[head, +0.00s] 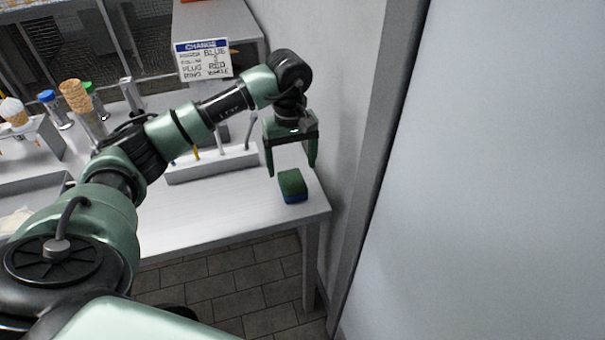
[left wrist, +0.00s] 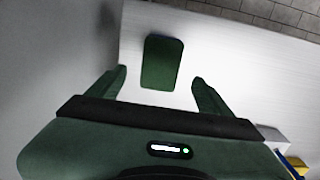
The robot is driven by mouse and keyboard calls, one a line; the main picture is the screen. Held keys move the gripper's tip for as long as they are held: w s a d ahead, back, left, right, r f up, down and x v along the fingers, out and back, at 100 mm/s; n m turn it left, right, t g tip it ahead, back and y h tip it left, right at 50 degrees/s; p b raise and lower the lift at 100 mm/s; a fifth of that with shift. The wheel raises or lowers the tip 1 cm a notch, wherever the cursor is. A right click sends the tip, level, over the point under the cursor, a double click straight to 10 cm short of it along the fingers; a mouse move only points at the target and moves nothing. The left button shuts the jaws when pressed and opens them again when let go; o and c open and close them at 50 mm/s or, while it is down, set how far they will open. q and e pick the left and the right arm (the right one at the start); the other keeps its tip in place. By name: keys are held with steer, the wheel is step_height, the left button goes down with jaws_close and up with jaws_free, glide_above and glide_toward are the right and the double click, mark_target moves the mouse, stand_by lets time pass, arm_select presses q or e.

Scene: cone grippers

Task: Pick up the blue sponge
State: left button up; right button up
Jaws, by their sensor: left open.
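The sponge (head: 292,186) lies near the right end of the white table, with a green top and a blue lower layer. In the left wrist view, the sponge (left wrist: 162,62) shows mostly its green top, ahead of and between the fingertips. My left gripper (head: 291,172) is open and empty, pointing down just behind the sponge in the head view. The gripper also shows in the left wrist view (left wrist: 158,82), with its fingers spread. I cannot tell how high the fingertips are above the table. My right gripper is not in view.
The white table (head: 200,222) has a bare front part. A low holder (head: 215,166) stands left of the gripper. A wall (head: 345,90) rises close on the right. A sign (head: 203,60), cones (head: 77,97) and a blue-capped jar (head: 54,108) are farther back.

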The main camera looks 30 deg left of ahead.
mark_target(292, 181)
arm_select(q)
steer(key=f, duration=0.1)
steer(key=s+f+p, duration=0.1)
steer(key=shift+f, duration=0.3)
steer(key=f, duration=0.2)
steer(key=shift+w+d+f, duration=0.1)
steer(key=shift+w+f, duration=0.2)
steer(key=shift+f, duration=0.7)
steer(key=c, duration=1.3)
steer(key=shift+c, duration=0.5)
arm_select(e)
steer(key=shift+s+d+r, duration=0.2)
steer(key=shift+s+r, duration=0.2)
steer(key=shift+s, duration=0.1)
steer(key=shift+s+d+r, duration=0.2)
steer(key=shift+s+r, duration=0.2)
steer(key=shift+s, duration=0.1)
